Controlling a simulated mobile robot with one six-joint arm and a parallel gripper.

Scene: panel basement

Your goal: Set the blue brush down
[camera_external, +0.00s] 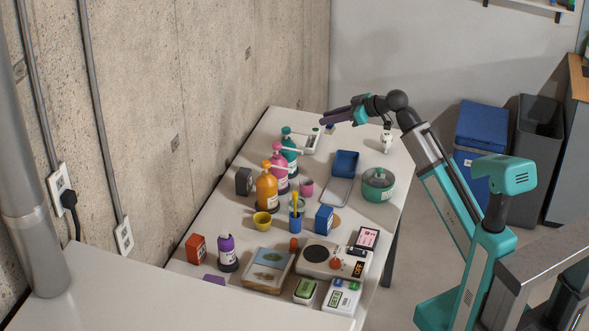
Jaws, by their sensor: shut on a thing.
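The rest of the brush is hidden or too small to make out. A blue cup (296,219) with a yellow-handled tool standing in it is on the middle of the table, well apart from my gripper.
Pink, teal and orange bottles (266,189) stand along the left side. A blue tray (345,163), a green round pot (378,185) and a white figure (387,142) are near the gripper. A white device (335,260) and boxes crowd the near end. The far end has some bare room.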

